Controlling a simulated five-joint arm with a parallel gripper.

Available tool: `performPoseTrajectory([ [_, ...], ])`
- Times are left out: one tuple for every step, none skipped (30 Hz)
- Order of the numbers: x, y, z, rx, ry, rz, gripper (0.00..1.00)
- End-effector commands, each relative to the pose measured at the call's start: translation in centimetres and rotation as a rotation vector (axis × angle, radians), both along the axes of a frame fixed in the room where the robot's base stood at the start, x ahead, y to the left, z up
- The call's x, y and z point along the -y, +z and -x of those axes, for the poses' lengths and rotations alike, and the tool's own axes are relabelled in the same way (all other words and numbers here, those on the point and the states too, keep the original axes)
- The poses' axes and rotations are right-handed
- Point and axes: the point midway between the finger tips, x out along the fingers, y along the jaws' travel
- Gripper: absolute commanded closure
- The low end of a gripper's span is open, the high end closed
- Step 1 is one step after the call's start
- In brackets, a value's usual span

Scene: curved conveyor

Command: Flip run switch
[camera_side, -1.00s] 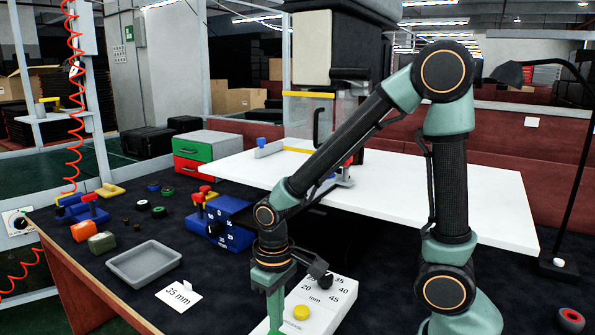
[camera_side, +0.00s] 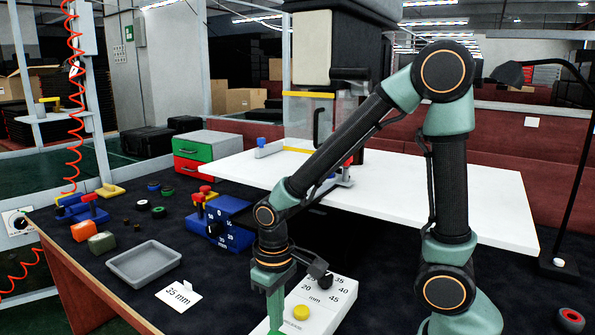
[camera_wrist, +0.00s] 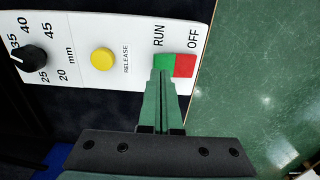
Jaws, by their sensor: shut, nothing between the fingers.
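The run switch (camera_wrist: 184,66) is a rocker, half green under RUN and half red under OFF, at the end of a white control panel (camera_wrist: 130,20) in the wrist view. My gripper (camera_wrist: 163,72) is shut and empty. Its fingertips are over the green RUN half, and I cannot tell whether they touch it. In the side view the panel (camera_side: 322,310) lies on the dark table at the bottom. My gripper (camera_side: 276,328) is at its near end there, with the tips at the picture's lower edge and the switch out of sight.
The panel also carries a yellow RELEASE button (camera_wrist: 102,60) and a black mm dial (camera_wrist: 35,59). A grey tray (camera_side: 145,283), a "35 mm" card (camera_side: 179,296) and a blue dial block (camera_side: 226,232) lie to the left. A white board (camera_side: 440,215) is behind.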

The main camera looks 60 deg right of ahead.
Motion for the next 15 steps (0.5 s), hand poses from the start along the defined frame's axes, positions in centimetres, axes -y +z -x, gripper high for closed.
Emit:
performPoseTrajectory([
  [0.00, 0.00, 0.00, 0.000, 0.000, 0.000, 1.00],
  [0.00, 0.00, 0.00, 0.000, 0.000, 0.000, 1.00],
  [0.00, 0.00, 0.00, 0.000, 0.000, 0.000, 1.00],
  [0.00, 0.00, 0.00, 0.000, 0.000, 0.000, 1.00],
  [0.00, 0.00, 0.00, 0.000, 0.000, 0.000, 1.00],
  [0.00, -0.01, 0.00, 0.000, 0.000, 0.000, 1.00],
  [0.00, -0.02, 0.00, 0.000, 0.000, 0.000, 1.00],
  [0.00, -0.05, 0.00, 0.000, 0.000, 0.000, 1.00],
  [0.00, -0.09, 0.00, 0.000, 0.000, 0.000, 1.00],
  [0.00, -0.13, 0.00, 0.000, 0.000, 0.000, 1.00],
  [0.00, -0.17, 0.00, 0.000, 0.000, 0.000, 1.00],
  [0.00, -0.23, 0.00, 0.000, 0.000, 0.000, 1.00],
  [0.00, -0.27, 0.00, 0.000, 0.000, 0.000, 1.00],
  [0.00, -0.31, -0.01, 0.000, 0.000, 0.000, 1.00],
  [0.00, -0.36, -0.01, 0.000, 0.000, 0.000, 1.00],
])
